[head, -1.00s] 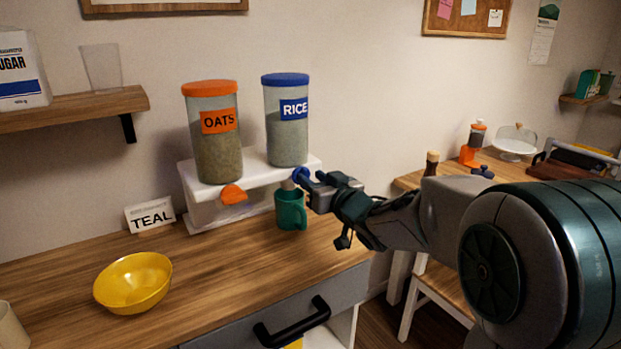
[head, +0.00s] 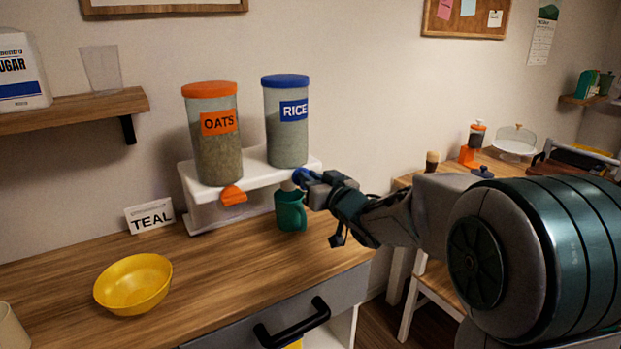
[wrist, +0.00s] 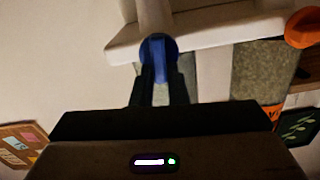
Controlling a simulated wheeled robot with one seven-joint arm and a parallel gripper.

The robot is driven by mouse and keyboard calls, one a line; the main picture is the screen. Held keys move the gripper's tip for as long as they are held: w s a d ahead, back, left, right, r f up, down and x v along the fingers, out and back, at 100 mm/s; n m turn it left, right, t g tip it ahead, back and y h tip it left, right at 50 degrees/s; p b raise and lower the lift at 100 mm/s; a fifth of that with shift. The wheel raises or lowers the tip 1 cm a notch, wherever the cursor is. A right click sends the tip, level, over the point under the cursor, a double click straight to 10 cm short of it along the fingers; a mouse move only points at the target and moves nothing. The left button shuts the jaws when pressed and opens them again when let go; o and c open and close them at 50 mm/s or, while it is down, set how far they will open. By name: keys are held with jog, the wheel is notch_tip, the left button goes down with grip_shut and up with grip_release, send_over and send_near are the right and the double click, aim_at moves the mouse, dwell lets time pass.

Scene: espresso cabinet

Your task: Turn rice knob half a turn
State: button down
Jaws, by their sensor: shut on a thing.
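The rice dispenser (head: 287,137) is a clear canister with a blue lid and a blue RICE label, on a white stand (head: 259,172). Its blue knob (head: 299,176) is at the front; it also shows in the wrist view (wrist: 158,48). My gripper (head: 307,180) is shut on the blue knob, one finger on each side of its grip in the wrist view (wrist: 159,82). The fingers hide part of the knob. A teal mug (head: 291,211) stands on the counter below the rice dispenser.
The oats dispenser (head: 214,140) with its orange knob (head: 233,195) stands left of the rice one. A black drawer handle (head: 291,325) juts out below.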

jog(key=shift+w+d+f+m+p, duration=0.1)
jog(key=shift+d+f+m+p, duration=0.1)
jog(key=shift+m+p, duration=2.1)
jog(key=shift+w+d+f+m+p, duration=0.1)
jog(key=shift+f+m+p, duration=0.15)
jog(key=shift+m+p, duration=2.05)
jog(key=shift+w+d+f+m+p, duration=0.15)
jog(key=shift+m+p, duration=0.8)
jog(key=shift+m, duration=2.65)
jog(key=shift+f, duration=0.1)
jog(key=c, duration=1.4)
grip_release()
jog(key=shift+c, duration=0.2)
jog(key=shift+s, duration=0.1)
